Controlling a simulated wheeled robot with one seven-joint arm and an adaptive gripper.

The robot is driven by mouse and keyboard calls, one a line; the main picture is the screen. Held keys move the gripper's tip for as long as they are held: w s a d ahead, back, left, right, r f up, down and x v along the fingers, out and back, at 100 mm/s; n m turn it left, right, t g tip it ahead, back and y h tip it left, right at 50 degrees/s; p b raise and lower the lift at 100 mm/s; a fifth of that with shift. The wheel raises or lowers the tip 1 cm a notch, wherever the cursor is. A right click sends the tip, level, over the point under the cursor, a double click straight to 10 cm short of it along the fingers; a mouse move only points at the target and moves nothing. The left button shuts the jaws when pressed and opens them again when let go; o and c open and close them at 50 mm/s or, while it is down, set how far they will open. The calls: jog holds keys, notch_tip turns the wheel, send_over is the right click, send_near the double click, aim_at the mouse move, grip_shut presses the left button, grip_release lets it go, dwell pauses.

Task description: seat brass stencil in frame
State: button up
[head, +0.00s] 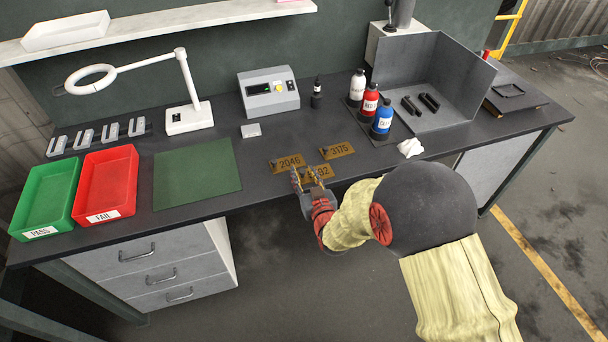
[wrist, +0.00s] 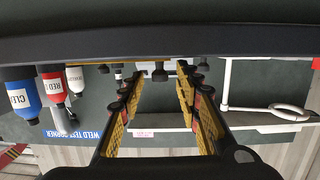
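Three brass stencils lie on the dark bench: one cut with 2046 (head: 287,162), one with 3175 (head: 337,151), and one ending in 92 (head: 318,172) nearest the bench's front edge. My gripper (head: 299,179) is low at the front edge, just left of the 92 stencil and partly covering it. In the wrist view, which is upside down, its two yellow-padded fingers (wrist: 161,100) stand apart with nothing seen held between them. A dark board with a raised frame (head: 508,91) lies at the right end of the bench; I cannot tell if it is the task's frame.
A green mat (head: 197,173), red FAIL tray (head: 105,188) and green PASS tray (head: 47,199) are left. White, red and blue bottles (head: 370,101) and a grey spray booth (head: 436,80) are right. A lamp (head: 187,115) and control box (head: 269,92) stand behind.

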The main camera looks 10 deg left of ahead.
jog(key=shift+r, duration=0.1)
jog(key=shift+s+d+r, duration=0.1)
jog(key=shift+s, duration=0.1)
jog(key=p+v, duration=0.3)
jog(key=v, duration=0.8)
jog(key=shift+s+d, duration=0.15)
jog(key=shift+s, duration=0.1)
jog(key=shift+r, duration=0.1)
jog(key=d+r+m+g+h, duration=0.3)
jog(key=d+r+h, duration=0.2)
jog(key=d+r, duration=1.05)
jog(key=s+d+r+m+g+h, duration=0.2)
jog(key=s+d+r, duration=0.2)
jog(key=s+d, duration=0.5)
jog(key=shift+s+r+g, duration=0.25)
jog(key=shift+s+g, duration=0.05)
jog(key=shift+s, duration=0.35)
jog(key=shift+o, duration=0.4)
jog(key=s+d+r+m+g, duration=0.1)
jog(key=s+d+r+g, duration=0.1)
jog(key=s, duration=0.9)
jog(key=shift+s+d+h, duration=0.3)
jog(key=shift+d+h, duration=0.1)
jog(key=shift+d, duration=0.5)
